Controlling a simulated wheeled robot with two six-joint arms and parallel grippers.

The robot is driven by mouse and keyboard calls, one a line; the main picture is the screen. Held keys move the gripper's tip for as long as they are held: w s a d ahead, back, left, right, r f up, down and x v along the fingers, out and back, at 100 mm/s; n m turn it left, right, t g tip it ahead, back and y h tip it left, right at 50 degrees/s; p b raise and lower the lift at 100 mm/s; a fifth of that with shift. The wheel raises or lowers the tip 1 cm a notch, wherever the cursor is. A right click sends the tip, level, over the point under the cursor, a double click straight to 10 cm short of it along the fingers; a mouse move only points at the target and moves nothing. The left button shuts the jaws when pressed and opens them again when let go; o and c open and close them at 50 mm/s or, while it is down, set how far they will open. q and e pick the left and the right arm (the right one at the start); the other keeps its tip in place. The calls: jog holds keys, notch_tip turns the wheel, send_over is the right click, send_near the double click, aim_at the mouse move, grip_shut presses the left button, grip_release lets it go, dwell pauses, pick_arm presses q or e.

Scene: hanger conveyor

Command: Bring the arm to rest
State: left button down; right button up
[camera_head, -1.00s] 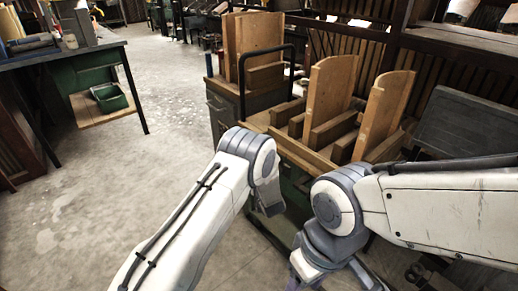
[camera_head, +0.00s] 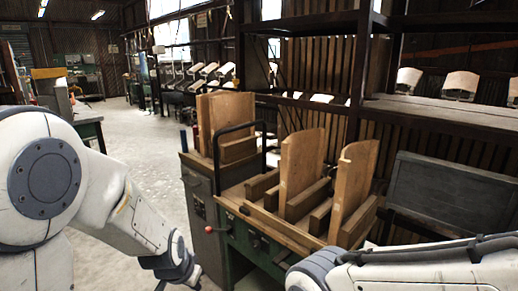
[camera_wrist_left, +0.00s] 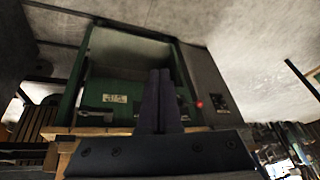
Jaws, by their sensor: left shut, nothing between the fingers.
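My left arm (camera_head: 125,205) comes in from the left in the head view, with a large round joint close to the camera. Its wrist hangs low, in front of the left side of the wooden-topped bench. In the left wrist view my left gripper (camera_wrist_left: 160,75) has its two dark fingers together, with nothing between them. My right arm (camera_head: 410,270) lies across the lower right corner of the head view. Its gripper is below the frame and hidden.
The green and grey bench (camera_head: 268,247) carries upright wooden boards (camera_head: 302,165) and a black bar handle. A dark panel (camera_head: 445,195) stands at right, below a shelf (camera_head: 450,113). Open concrete floor (camera_head: 140,130) lies at left. The wrist view shows the green cabinet front (camera_wrist_left: 120,80).

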pick_arm(q)
jog(key=s+a+n+g, duration=0.2)
jog(key=s+a+n, duration=0.15)
jog(key=s, duration=0.65)
jog(key=s+d+r+m+g, duration=0.1)
jog(key=s+d+r+m, duration=0.2)
jog(key=s+d, duration=0.35)
jog(key=s+d+r+m+g, duration=0.2)
jog(key=s+d+r+m, duration=0.15)
jog(key=s+d, duration=0.35)
notch_tip(320, 180, up, 23)
jog(key=d+p, duration=0.1)
jog(key=p, duration=2.1)
jog(key=shift+w+p, duration=0.15)
jog(key=shift+p, duration=0.2)
jog(key=shift+f, duration=0.15)
